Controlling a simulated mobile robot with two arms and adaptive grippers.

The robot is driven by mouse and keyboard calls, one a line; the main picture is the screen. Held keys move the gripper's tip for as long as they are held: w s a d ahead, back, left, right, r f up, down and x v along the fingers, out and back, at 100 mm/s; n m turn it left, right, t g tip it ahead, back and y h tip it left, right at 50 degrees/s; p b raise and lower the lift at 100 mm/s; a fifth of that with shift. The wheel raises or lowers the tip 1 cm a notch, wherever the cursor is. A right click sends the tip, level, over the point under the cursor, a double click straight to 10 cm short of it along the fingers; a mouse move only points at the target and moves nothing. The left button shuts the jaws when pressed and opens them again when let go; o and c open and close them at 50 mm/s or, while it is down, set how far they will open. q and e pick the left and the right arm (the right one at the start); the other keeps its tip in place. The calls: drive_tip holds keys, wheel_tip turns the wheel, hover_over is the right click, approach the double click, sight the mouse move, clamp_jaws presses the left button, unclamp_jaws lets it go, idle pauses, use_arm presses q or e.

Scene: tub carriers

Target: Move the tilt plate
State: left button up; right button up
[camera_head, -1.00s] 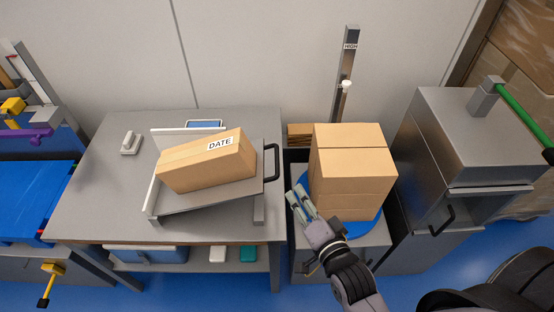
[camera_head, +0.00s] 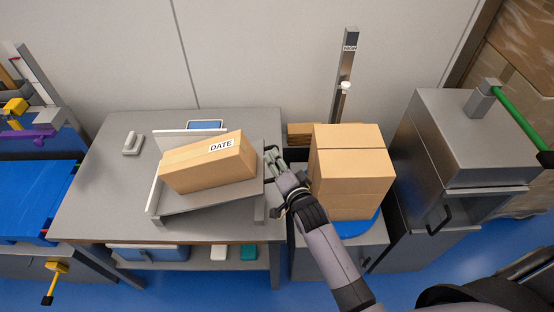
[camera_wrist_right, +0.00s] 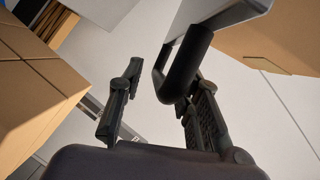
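The tilt plate (camera_head: 212,197) is a grey metal plate on the grey table, sloping down to the left toward a white side wall. A carton labelled DATE (camera_head: 208,166) lies tilted on it. The plate's black handle (camera_wrist_right: 182,68) is at its right edge, largely covered by my gripper in the head view. My right gripper (camera_head: 273,158) is at this handle. In the right wrist view its two fingers (camera_wrist_right: 160,90) are apart, with the handle between them, closer to the right finger. Contact cannot be told. My left gripper is not in view.
Stacked cartons (camera_head: 350,170) on a blue turntable (camera_head: 362,228) stand close right of my gripper. A metal cabinet (camera_head: 460,140) is farther right. A small grey device (camera_head: 132,144) sits on the table (camera_head: 100,200), whose left part is otherwise clear. A blue conveyor (camera_head: 35,200) is at far left.

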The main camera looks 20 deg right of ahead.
drive_tip(key=shift+w, duration=0.35)
clamp_jaws()
drive_tip(key=shift+f, duration=0.1)
idle(0.7)
